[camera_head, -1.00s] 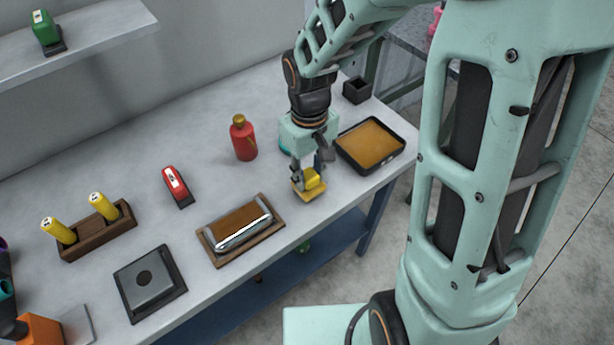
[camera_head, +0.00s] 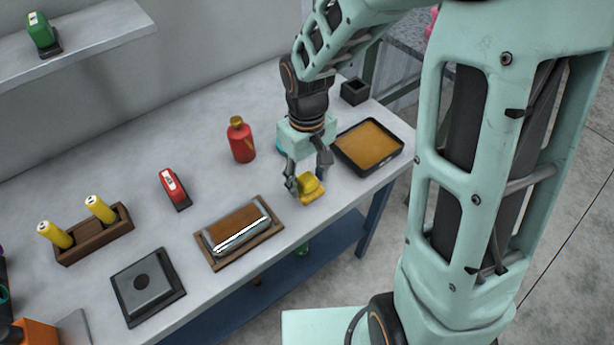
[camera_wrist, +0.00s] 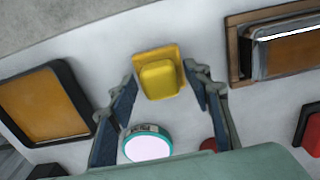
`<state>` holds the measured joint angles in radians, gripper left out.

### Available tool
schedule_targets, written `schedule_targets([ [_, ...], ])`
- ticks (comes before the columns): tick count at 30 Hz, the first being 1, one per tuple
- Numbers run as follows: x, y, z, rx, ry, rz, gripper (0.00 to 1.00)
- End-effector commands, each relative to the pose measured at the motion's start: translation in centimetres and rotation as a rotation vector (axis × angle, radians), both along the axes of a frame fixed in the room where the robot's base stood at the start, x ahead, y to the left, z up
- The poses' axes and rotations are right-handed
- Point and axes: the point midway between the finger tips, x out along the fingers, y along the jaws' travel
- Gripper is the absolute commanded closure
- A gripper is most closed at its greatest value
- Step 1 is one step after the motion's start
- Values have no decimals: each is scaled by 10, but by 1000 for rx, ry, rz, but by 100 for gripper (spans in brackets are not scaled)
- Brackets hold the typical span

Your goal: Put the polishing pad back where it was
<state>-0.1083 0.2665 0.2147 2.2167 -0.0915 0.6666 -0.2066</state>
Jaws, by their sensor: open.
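The polishing pad looks to be the yellow block on a flat yellow base (camera_head: 311,187). It rests on the grey workbench (camera_head: 215,187) near the front edge, between the black tray and the wooden-framed muffler. My gripper (camera_head: 308,182) is open just above and around it, its fingers apart on either side. In the wrist view the yellow pad (camera_wrist: 158,75) lies between and slightly beyond the open fingertips (camera_wrist: 158,78), with a gap on each side.
A black tray with an orange-brown surface (camera_head: 342,153) is right of the pad. A muffler on a wooden base (camera_head: 272,232) is left. A red bottle (camera_head: 241,142) stands behind. A round teal-rimmed item (camera_wrist: 148,146) sits close behind the pad, partly hidden by my gripper in the head view.

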Motion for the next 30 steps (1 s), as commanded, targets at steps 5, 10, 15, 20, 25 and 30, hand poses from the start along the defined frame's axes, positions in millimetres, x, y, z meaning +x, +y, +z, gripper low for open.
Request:
schedule_targets([
  [5, 2, 0, 32, 2, -6, -1, 54],
  [10, 2, 0, 71, 2, -6, -2, 54],
  [15, 1, 0, 101, 1, -4, 0, 54],
  [20, 1, 0, 117, 1, -2, -1, 54],
  [25, 0, 0, 121, 1, -1, -1, 54],
  [30, 0, 0, 121, 0, 0, -1, 54],
])
